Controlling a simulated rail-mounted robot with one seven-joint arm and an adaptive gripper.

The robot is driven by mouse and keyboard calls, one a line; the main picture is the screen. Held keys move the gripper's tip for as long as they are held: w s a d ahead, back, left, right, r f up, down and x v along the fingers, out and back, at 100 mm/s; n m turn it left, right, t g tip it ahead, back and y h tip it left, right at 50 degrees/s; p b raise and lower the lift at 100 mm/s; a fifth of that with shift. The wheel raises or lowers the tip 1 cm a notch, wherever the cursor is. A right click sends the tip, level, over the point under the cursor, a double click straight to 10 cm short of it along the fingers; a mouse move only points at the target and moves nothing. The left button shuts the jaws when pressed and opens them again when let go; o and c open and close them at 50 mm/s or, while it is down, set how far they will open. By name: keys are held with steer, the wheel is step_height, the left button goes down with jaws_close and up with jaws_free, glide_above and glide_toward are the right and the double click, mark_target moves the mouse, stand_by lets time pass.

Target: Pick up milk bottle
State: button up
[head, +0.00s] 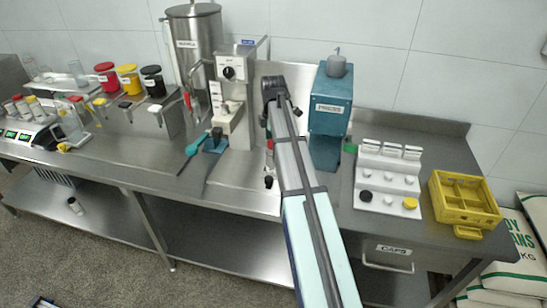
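No item is clearly readable as the milk bottle. Several small bottles (35,105) with coloured caps stand at the far left of the counter by the scales. My arm reaches up from the bottom right, and my dark gripper (277,97) is over the counter between the dispenser machine and the blue press. The gripper is far to the right of the bottles. Its fingers are small and seen from behind, so their opening and any contents are unclear. My arm hides part of the counter beneath.
A steel tank (195,45) and a dispenser machine (236,95) stand left of my gripper, the blue press (330,105) right. A white cap rack (387,180) and yellow crate (464,203) sit at the right end. Red, yellow and black-lidded jars (128,80) stand back left.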

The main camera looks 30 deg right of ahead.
steer(key=shift+f+p, duration=1.15)
steer(key=shift+f, duration=1.65)
steer(key=c, duration=1.6)
steer(key=shift+o, duration=0.2)
steer(key=shift+r, duration=0.15)
